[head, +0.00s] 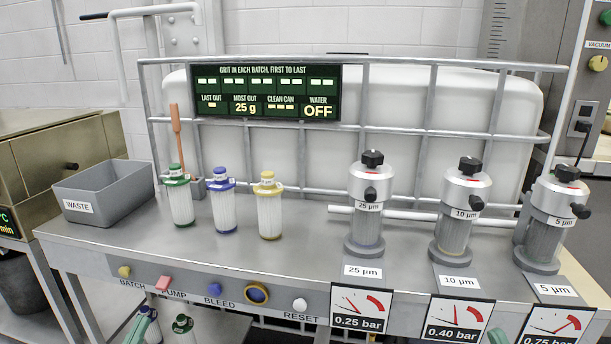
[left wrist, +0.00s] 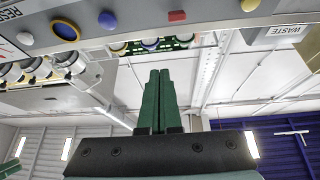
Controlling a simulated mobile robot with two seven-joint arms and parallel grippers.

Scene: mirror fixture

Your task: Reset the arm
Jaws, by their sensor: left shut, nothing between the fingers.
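The white RESET button (head: 299,305) sits on the bench's front panel, at the right end of the row. It also shows at the upper left of the left wrist view (left wrist: 25,38). My left gripper (head: 135,327) is low at the bottom left of the head view, in front of and below the bench edge, well left of the button. Its green fingers (left wrist: 158,85) are shut together with nothing between them in the left wrist view. It touches no button.
The front panel also has a yellow BATCH knob (head: 125,271), red PUMP (head: 164,282), blue BLEED (head: 214,290) and a yellow-ringed button (head: 256,293). Gauge cards (head: 361,309) hang right of RESET. Capped filters (head: 268,209), housings (head: 367,209) and a WASTE bin (head: 103,190) stand above.

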